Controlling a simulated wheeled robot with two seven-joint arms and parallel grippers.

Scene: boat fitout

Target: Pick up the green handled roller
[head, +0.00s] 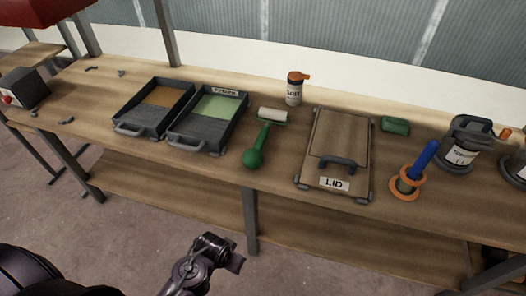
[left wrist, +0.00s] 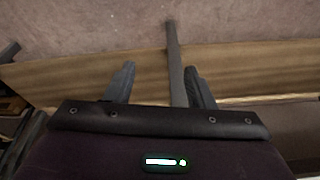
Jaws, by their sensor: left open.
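The green handled roller (head: 257,152) lies on the wooden workbench in the head view, right of the tray with the green floor. Its white roller sleeve (head: 273,115) points to the back and its thick green handle end points to the bench's front edge. My left gripper (head: 235,263) is low in front of the bench, apart from the roller. In the left wrist view my left gripper (left wrist: 159,68) is open, with nothing between its fingers. The roller does not show in that view. My right gripper is not in view.
Two dark trays (head: 152,107) stand left of the roller. A lidded box (head: 338,125) marked LID stands to its right and a bottle (head: 294,92) behind it. A bench leg (head: 250,222) and lower shelf (head: 180,187) are near my left gripper; the leg shows in the left wrist view (left wrist: 175,60).

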